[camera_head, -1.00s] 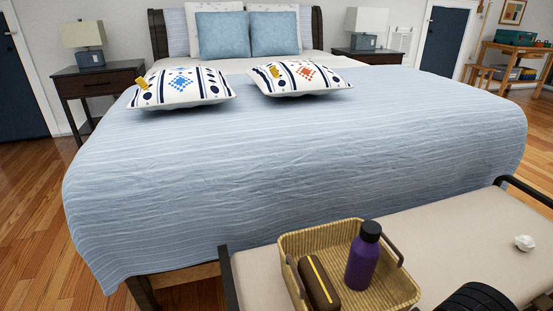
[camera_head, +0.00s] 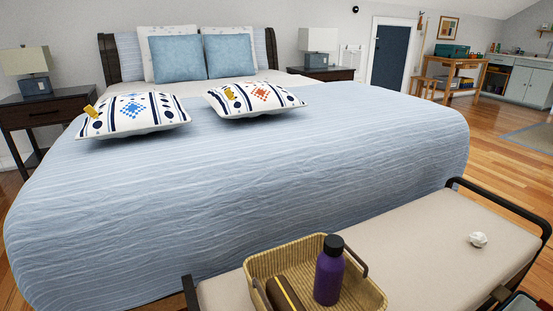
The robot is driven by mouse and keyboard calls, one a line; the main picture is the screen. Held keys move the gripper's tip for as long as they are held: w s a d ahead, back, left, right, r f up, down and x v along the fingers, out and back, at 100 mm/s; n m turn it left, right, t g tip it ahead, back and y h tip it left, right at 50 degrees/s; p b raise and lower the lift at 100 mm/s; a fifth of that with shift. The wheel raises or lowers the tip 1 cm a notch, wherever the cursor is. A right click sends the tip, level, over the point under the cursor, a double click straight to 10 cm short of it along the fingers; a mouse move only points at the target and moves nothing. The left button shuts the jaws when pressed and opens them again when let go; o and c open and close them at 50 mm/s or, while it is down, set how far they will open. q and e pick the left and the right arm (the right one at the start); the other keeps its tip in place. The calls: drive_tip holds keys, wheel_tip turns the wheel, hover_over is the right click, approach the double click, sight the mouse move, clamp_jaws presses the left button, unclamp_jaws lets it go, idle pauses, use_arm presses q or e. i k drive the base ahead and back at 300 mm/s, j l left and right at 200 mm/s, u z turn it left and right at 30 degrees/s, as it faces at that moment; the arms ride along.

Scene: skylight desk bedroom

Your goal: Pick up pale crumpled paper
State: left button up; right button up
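The pale crumpled paper (camera_head: 478,240) is a small white ball lying on the right part of the cream bench (camera_head: 400,245) at the foot of the bed. It lies alone, well to the right of the basket.
A woven basket (camera_head: 259,269) on the bench holds a purple bottle (camera_head: 328,275) and a dark case with a yellow stripe (camera_head: 284,294). The bench has dark raised end rails (camera_head: 503,203). The bed (camera_head: 240,170) stands behind it. Wooden floor (camera_head: 500,170) is open at the right.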

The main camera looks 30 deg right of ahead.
sight(479, 240)
drive_tip(key=z, duration=0.45)
drive_tip(key=k+l+z, duration=0.1)
drive_tip(key=z, duration=0.35)
drive_tip(key=l+z, duration=0.1)
drive_tip(key=z, duration=0.35)
drive_tip(key=l+z, duration=0.1)
drive_tip(key=z, duration=0.3)
drive_tip(key=k+l+z, duration=0.1)
drive_tip(key=z, duration=0.35)
drive_tip(key=u, duration=0.35)
drive_tip(key=i+l+u, duration=0.1)
drive_tip(key=u, duration=0.3)
drive_tip(key=l+u, duration=0.4)
drive_tip(key=i+l+u, duration=0.1)
drive_tip(key=l+u, duration=0.15)
drive_tip(key=u, duration=0.15)
